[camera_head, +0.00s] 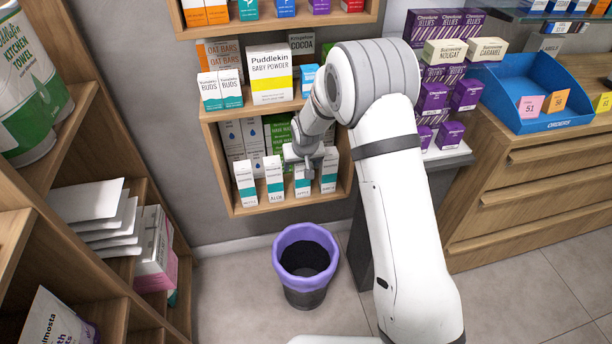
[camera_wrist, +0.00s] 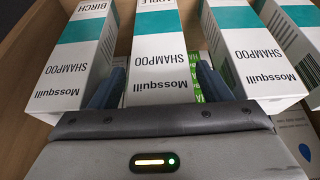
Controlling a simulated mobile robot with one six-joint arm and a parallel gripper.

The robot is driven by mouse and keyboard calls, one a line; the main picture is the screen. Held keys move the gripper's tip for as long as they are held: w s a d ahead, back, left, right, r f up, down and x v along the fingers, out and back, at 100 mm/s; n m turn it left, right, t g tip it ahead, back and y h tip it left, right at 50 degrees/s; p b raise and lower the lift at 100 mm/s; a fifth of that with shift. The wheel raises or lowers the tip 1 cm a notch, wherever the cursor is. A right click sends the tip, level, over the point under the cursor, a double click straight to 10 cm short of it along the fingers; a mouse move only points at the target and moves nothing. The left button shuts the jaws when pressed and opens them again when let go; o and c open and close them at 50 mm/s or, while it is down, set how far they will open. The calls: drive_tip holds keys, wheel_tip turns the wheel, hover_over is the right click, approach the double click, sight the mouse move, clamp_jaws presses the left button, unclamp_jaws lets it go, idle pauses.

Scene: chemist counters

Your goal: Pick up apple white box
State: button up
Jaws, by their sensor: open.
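The apple white box (camera_wrist: 160,65) is a tall white carton with a teal band, marked Mossquill Shampoo, with APPLE partly cut off at the top edge of the wrist view. In the head view the box (camera_head: 302,188) stands on the lower shelf, its upper part hidden behind my gripper (camera_head: 304,166). In the wrist view my gripper (camera_wrist: 158,88) is open, one dark finger on each side of the apple box, in the gaps beside its neighbours. I cannot tell whether either finger touches it.
The birch box (camera_wrist: 72,60) stands close on one side and the aloe box (camera_wrist: 245,50) on the other. A purple-rimmed bin (camera_head: 305,262) stands on the floor below.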

drive_tip(key=shift+c, duration=0.4)
drive_tip(key=c, duration=1.2)
drive_tip(key=shift+c, duration=0.4)
drive_tip(key=shift+r, duration=0.1)
